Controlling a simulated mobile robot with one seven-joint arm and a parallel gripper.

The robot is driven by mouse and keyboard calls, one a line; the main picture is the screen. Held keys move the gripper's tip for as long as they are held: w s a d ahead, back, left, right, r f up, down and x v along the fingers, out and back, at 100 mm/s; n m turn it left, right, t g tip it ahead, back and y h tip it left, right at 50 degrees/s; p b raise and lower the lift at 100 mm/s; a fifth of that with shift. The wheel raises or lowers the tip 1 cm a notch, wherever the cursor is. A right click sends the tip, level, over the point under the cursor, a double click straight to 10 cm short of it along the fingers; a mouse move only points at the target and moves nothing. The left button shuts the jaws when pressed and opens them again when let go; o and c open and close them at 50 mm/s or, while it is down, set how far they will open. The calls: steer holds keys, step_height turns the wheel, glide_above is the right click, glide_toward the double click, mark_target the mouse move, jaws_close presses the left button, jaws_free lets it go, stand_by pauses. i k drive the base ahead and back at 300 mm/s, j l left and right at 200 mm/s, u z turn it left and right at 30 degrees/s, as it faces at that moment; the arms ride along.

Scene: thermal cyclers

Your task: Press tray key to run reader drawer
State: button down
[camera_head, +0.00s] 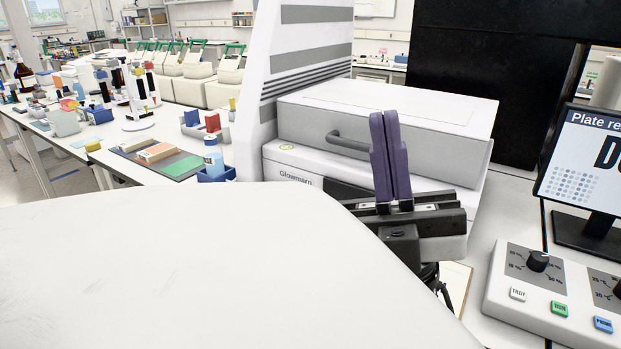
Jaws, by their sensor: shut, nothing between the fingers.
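The tray key (517,294) is a small white button marked TRAY on the front left of a white control panel (497,271) at the lower right. The plate reader (300,164) is a white box marked "Glowmarn" with a dark front strip, and my gripper hides part of its front. I cannot see a drawer standing out from it. My gripper (384,114) points up with its two purple fingers together and empty. It is in front of the reader, up and left of the tray key and well apart from it.
A green key (559,309) and a blue key (603,324) sit right of the tray key, below a black knob (538,261). A monitor (590,165) stands behind the panel. A bench with a blue-capped bottle (213,160) and racks lies left. My white arm covers the lower left.

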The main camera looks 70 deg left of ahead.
mark_target(518, 294)
steer(key=k+j+u, duration=0.4)
steer(key=j+u, duration=0.2)
steer(key=j, duration=0.15)
steer(key=k+j, duration=0.1)
steer(key=j, duration=0.2)
steer(key=k+j, duration=0.15)
steer(key=j, duration=0.2)
steer(key=k+j+u, duration=0.1)
steer(key=j, duration=0.2)
steer(key=k+j, duration=0.1)
steer(key=j, duration=0.25)
